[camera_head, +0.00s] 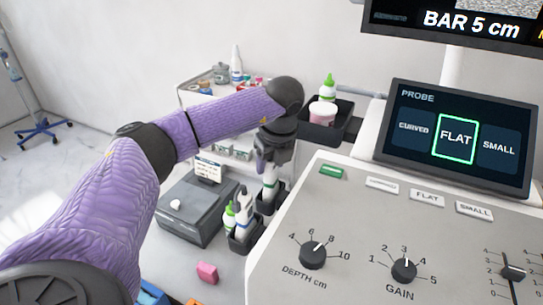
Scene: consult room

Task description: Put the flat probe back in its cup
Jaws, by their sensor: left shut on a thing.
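My left arm reaches in from the left, and my left gripper (268,158) points down beside the ultrasound console. It is shut on a white probe with a green band (270,176), which I take to be the flat probe; the gripper hides its upper part. The probe is roughly upright, with its lower end at a black cup (268,206) on the console's left side. I cannot tell how far it is inside the cup. A nearer black cup (243,241) holds another white probe and a green-tipped bottle. My right gripper is not in view.
The console panel (345,215) with knobs fills the right, under a screen (457,135) with FLAT outlined in green. A black bin (328,127) holds a tub and bottle. A grey box (192,207) and a pink block (207,272) lie left of the cups. A trolley stands behind.

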